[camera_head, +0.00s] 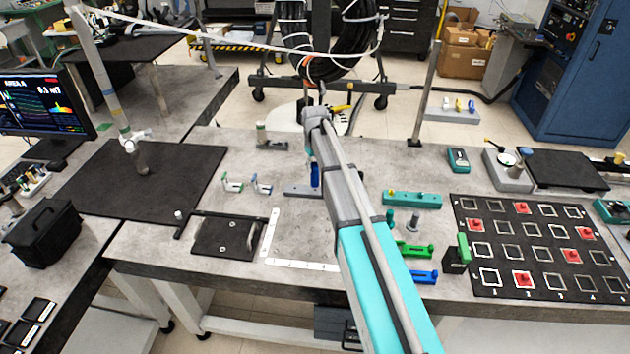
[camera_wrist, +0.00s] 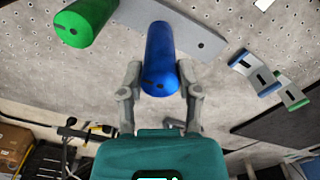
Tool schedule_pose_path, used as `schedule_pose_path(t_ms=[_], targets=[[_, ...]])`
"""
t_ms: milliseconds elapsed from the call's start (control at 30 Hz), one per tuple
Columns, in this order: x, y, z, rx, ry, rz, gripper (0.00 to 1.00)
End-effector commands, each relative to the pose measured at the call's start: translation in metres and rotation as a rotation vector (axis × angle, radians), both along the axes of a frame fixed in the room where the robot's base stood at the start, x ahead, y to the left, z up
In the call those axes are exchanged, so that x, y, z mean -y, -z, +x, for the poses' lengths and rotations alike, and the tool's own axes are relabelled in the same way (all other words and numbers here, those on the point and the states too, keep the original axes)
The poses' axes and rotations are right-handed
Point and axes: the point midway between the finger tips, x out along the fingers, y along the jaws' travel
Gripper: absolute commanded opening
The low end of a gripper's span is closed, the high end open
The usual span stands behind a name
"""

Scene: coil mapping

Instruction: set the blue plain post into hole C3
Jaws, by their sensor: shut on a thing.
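The blue plain post (camera_wrist: 162,50) is between the two fingers of my gripper (camera_wrist: 161,88) in the wrist view, and the fingers are shut on it. In the head view a bit of the blue post (camera_head: 315,176) shows beside my arm, over the grey slotted bar (camera_head: 297,189). I cannot tell whether the post still touches the bar. A green post (camera_wrist: 86,22) stands to its left in the wrist view. A black board (camera_head: 458,215) with rows of square outlines and several red pieces lies at the right; its row letters are too small to read, so I cannot pick out C3.
A teal bar (camera_head: 425,200), a green bracket (camera_head: 414,251) and a blue bracket (camera_head: 422,277) lie between my arm and the board. A dark block with a green top (camera_head: 457,257) stands at the board's left edge. A white L-shaped ruler (camera_head: 290,264) lies left of my arm.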

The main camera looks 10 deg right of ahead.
Motion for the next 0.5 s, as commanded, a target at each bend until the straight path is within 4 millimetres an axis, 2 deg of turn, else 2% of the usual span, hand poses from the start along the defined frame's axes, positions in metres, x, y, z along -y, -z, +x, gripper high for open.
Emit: schedule_pose_path(t_ms=[500], targets=[[0.0, -0.031, 0.0, 0.0, 0.0, 0.0, 0.0]])
